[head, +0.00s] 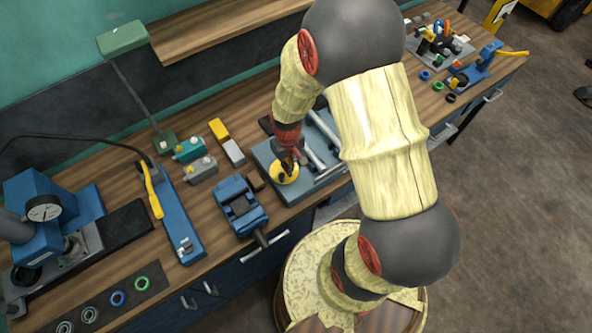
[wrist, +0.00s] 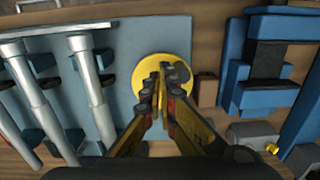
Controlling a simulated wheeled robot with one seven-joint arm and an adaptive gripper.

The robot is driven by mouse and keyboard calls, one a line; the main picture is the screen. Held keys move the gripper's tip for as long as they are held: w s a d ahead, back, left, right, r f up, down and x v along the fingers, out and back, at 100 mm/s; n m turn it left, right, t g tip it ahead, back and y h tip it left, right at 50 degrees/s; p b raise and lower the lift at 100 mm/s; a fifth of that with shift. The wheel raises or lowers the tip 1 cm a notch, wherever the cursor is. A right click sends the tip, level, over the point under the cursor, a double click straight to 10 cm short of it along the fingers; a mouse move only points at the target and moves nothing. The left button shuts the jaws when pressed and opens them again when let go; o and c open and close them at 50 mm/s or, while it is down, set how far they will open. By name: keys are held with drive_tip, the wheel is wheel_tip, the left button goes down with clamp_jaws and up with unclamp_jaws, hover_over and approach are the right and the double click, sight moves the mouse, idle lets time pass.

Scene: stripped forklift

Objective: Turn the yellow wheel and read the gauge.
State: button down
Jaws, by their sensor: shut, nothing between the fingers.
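The yellow wheel (head: 281,178) is a flat round disc with a dark knob on a grey-blue plate at the middle of the bench. It also shows in the wrist view (wrist: 142,78), and the dark knob (wrist: 181,72) sits at its upper right. My gripper (head: 289,164) points down over the wheel. In the wrist view its fingertips (wrist: 163,72) are together in front of the wheel, just left of the knob, with nothing between them; contact cannot be told. A round white dial gauge (head: 43,209) with a dark needle is on the blue machine at far left; its numbers are too small to read.
Metal bars (wrist: 90,75) lie beside the wheel on the plate. A blue vise (head: 240,206) stands left of the plate in the head view, near a small brown block (head: 256,181). A blue fixture with a yellow lever (head: 153,190) is farther left. Bare wood lies between them.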

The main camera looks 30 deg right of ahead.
drive_tip(key=r+p, duration=0.1)
drive_tip(key=r, duration=0.1)
drive_tip(key=r+p, duration=0.1)
drive_tip(key=shift+d+r, duration=0.2)
drive_tip(key=shift+r, duration=0.2)
idle(0.4)
drive_tip(key=s+a+r+t+b, duration=0.2)
drive_tip(key=s+r+b, duration=0.4)
drive_tip(key=b, duration=0.3)
drive_tip(key=s+a+r+t+b, duration=0.3)
drive_tip(key=s+r+b, duration=0.3)
drive_tip(key=r+b, duration=0.2)
drive_tip(key=a+b, duration=0.1)
drive_tip(key=b, duration=0.1)
drive_tip(key=shift+a+r+t+b, duration=0.3)
drive_tip(key=shift+r, duration=0.1)
